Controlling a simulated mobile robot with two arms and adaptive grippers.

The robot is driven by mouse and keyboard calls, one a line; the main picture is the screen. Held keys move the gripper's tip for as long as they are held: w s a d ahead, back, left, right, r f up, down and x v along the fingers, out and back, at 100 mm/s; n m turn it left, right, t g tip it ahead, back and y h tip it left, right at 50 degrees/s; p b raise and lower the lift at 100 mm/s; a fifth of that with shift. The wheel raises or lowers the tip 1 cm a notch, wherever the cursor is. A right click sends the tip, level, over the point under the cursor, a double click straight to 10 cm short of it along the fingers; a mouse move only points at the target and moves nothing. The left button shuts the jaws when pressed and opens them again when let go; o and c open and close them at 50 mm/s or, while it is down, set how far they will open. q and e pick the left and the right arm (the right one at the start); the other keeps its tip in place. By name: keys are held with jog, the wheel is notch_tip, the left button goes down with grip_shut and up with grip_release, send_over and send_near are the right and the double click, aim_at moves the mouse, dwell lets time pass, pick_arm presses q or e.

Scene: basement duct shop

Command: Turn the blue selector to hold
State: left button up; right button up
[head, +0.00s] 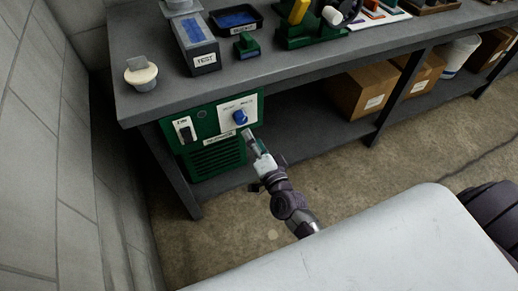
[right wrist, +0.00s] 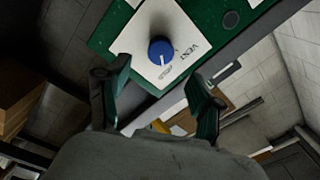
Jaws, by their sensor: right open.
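The blue selector (head: 240,117) is a round knob on a white plate of the green unit (head: 215,150) under the bench. My right gripper (head: 254,142) is just below and in front of the selector. In the right wrist view its two fingers (right wrist: 157,88) are spread apart and empty, with the selector beyond the gap between them, not touched. My left gripper is not in view.
A dark rocker switch (head: 185,131) is left of the selector, with a vent grille below. The bench (head: 290,68) above holds a TEST box (head: 205,62), a black tray (head: 236,19) and other items. Cardboard boxes (head: 362,92) stand on the lower shelf at right.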

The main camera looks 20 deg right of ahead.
jog(key=s, duration=0.4)
jog(key=shift+s+d, duration=0.1)
dwell(0.3)
jog(key=s+f+n+g+p, duration=0.1)
jog(key=s+f+n+g, duration=0.25)
jog(key=f, duration=0.55)
jog(key=s+f+n+g+y+p, duration=0.1)
jog(key=s+f+n+g, duration=0.1)
jog(key=s+f, duration=0.5)
jog(key=s+f+n+g+p, duration=0.1)
jog(key=s+f+n+g, duration=0.15)
jog(key=f, duration=0.85)
jog(key=s+d+f+n+g, duration=0.2)
jog(key=s+f+g, duration=0.1)
jog(key=s, duration=0.5)
jog(key=s+d+f+n+g+h+p, duration=0.1)
jog(key=s+d+f+n+g, duration=0.1)
jog(key=s+f, duration=0.4)
jog(key=s+d+f+n+g, duration=0.1)
jog(key=s+f+g, duration=0.3)
jog(key=s, duration=0.8)
jog(key=shift+d+f+n+h, duration=0.3)
jog(key=shift+d+f+n, duration=0.1)
jog(key=shift+n, duration=0.4)
